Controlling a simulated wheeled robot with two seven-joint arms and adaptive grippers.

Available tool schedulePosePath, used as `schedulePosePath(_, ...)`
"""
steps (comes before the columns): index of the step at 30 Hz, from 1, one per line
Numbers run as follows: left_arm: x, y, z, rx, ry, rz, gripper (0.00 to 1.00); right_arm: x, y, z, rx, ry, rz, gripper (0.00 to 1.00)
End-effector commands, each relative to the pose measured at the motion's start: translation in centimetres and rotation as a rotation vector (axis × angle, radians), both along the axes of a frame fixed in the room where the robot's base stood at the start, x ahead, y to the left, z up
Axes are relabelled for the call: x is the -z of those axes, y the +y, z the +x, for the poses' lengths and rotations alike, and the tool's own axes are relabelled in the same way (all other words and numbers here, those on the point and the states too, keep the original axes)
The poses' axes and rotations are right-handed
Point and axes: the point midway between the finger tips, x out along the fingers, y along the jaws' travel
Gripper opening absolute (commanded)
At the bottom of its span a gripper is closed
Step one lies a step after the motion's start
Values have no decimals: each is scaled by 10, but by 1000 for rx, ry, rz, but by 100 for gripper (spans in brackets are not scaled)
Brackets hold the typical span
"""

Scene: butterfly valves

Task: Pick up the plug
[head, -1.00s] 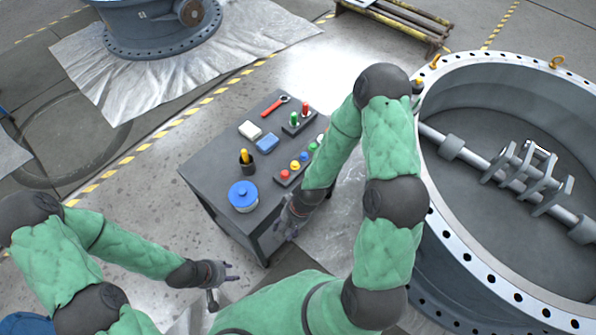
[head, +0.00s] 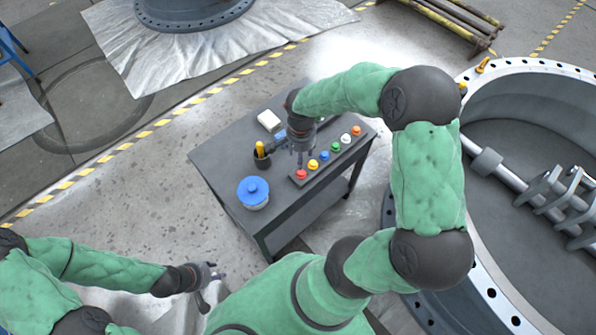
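A row of several coloured round pieces, red (head: 301,174), yellow, blue, green, white and orange, sits on a dark strip (head: 331,157) on the grey table (head: 222,160). I cannot tell for certain which piece is the plug. The stand with red and green upright pegs is hidden behind my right arm. My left gripper (head: 211,289) is open and empty, low in front of the table.
A lidded blue jar (head: 253,193) stands at the table's front left. A dark cup with a yellow-handled item (head: 261,154) and a white block (head: 269,120) stand behind it. A large flanged valve ring (head: 530,68) is on the right.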

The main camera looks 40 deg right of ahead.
Motion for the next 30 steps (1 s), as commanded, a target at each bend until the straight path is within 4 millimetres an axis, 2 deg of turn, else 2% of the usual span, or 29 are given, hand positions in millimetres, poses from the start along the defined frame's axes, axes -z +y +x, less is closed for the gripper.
schedulePosePath(5, 7, 0, 0, 0, 1, 0, 40, 15, -1, -1, 6, 2, -2, 53)
schedulePosePath(12, 19, 0, 0, 0, 1, 0, 40, 51, -1, -1, 6, 2, -2, 53)
schedulePosePath(19, 25, 0, 0, 0, 1, 0, 40, 64, -2, 0, 5, 0, -2, 53)
schedulePosePath(27, 45, 0, 0, 0, 1, 0, 40, 101, -3, 0, 4, 2, -2, 53)
schedulePosePath(30, 47, 0, 0, 0, 1, 0, 40, 108, -3, 1, 5, 1, -1, 53)
